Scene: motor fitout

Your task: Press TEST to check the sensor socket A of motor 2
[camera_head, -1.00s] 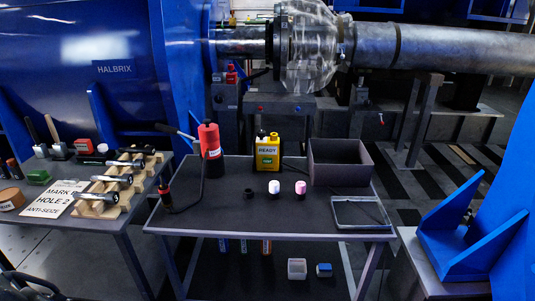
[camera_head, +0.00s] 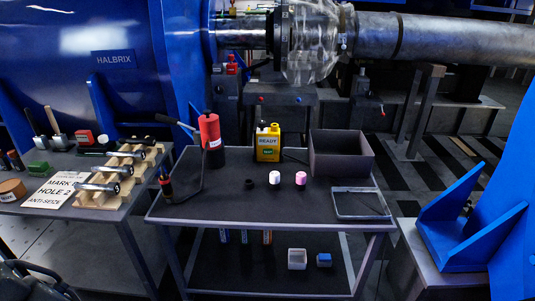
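A yellow tester (camera_head: 267,146) stands upright at the back middle of the dark cart top. Its display reads READY, and a green button (camera_head: 268,153) sits below it; the lettering is too small to read now. A blue motor marked HALBRIX (camera_head: 113,57) fills the upper left. I cannot make out a motor number or a sensor socket A on it. No gripper fingers can be told in view, and nothing touches the tester. A dark curved part at the lower left edge may be part of my arm.
The cart top (camera_head: 230,204) also holds a red cylinder (camera_head: 209,133) with a hose, a dark open box (camera_head: 341,155), a shallow tray (camera_head: 360,204) and small caps. A bench at left carries bolts (camera_head: 112,170) and tools. A blue bracket (camera_head: 468,235) stands at right. The cart's front middle is clear.

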